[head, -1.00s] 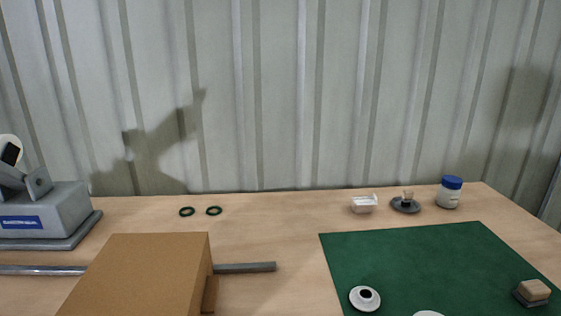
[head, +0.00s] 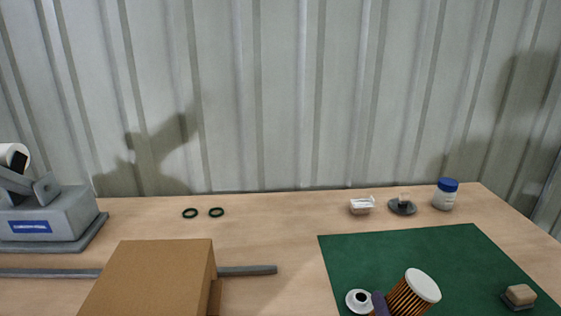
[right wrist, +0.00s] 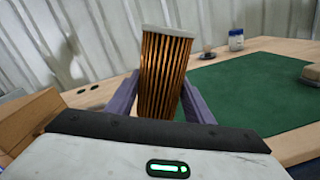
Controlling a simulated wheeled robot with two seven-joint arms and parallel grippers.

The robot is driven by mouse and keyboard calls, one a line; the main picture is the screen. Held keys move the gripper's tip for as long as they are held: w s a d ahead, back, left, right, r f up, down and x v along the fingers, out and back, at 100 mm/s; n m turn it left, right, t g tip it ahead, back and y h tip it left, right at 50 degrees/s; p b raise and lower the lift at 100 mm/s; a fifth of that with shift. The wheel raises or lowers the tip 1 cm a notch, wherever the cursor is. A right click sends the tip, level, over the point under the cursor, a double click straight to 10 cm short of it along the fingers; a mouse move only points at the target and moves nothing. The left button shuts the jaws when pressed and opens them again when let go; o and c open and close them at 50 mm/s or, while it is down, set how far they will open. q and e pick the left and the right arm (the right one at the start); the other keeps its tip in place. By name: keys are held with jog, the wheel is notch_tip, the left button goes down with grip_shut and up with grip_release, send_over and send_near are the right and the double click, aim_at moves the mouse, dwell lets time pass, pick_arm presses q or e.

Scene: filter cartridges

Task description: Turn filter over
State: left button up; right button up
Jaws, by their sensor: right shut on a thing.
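The filter (head: 411,296) is a pleated orange-brown and dark cylinder with white end caps. In the head view it is at the bottom edge, tilted, above the green mat (head: 450,250). My left gripper is out of view.
A small white round part with a dark centre (head: 359,300) lies on the mat's left. A sponge-like block (head: 520,294) is at its right. A cardboard box (head: 150,275) fills the front left.

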jog(key=shift+m, duration=0.6)
jog(key=m+b, duration=0.1)
jog(key=m, duration=0.2)
jog(key=shift+f+m, duration=0.1)
jog(key=shift+m, duration=0.3)
jog(key=m, duration=0.2)
jog(key=shift+m, duration=0.3)
jog(key=m, duration=1)
jog(key=shift+r, duration=0.2)
jog(key=m, duration=0.7)
jog(key=shift+m, duration=0.3)
